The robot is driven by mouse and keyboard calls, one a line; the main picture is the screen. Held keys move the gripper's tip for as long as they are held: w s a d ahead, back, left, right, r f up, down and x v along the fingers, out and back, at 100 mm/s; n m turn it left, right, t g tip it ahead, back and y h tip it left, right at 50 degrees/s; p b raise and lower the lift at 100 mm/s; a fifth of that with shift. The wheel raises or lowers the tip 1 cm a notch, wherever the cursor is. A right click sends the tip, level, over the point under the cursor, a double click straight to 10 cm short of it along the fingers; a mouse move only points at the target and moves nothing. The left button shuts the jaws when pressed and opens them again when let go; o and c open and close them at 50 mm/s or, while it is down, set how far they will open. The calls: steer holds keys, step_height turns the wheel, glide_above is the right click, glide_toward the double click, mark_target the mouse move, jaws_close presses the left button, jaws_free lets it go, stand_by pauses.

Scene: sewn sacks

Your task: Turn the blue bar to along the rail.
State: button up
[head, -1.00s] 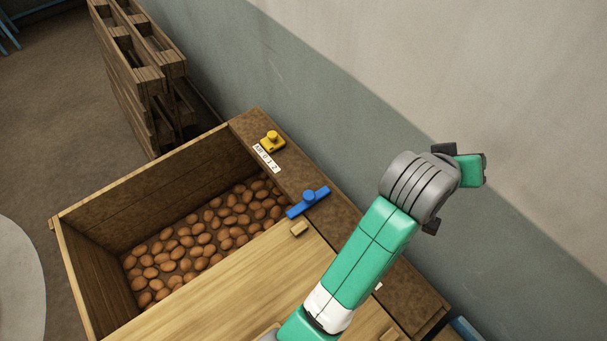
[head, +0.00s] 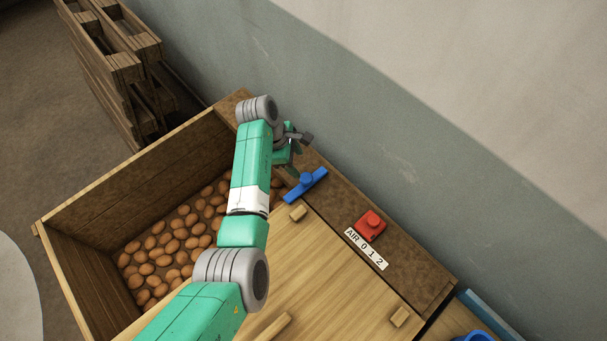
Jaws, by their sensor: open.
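The blue bar (head: 314,180) with its round blue hub sits on the brown wooden rail (head: 405,262) of the bin. It points from lower left to upper right, across the rail's length. My gripper (head: 291,170) is just to the upper left of the bar, above the rail. It is open and empty, and its fingers are small and partly hidden by my own arm. I see no contact with the bar, but the exact gap is hard to tell.
A red knob (head: 371,223) with a white "AIR 0 1 2" label (head: 366,249) sits further down the rail. Brown round items (head: 160,255) fill the bin at left. A pale wooden lid (head: 320,270) lies beside the rail. A grey wall stands behind; pallets (head: 110,60) stand upper left.

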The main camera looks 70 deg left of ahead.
mark_target(306, 178)
steer(key=shift+n, duration=0.4)
steer(key=x, duration=0.2)
steer(key=b+x, duration=0.1)
steer(key=x, duration=0.5)
steer(key=shift+s+d+f+b, duration=0.2)
steer(key=shift+s+b, duration=0.1)
steer(key=shift+b, duration=0.1)
jaws_close()
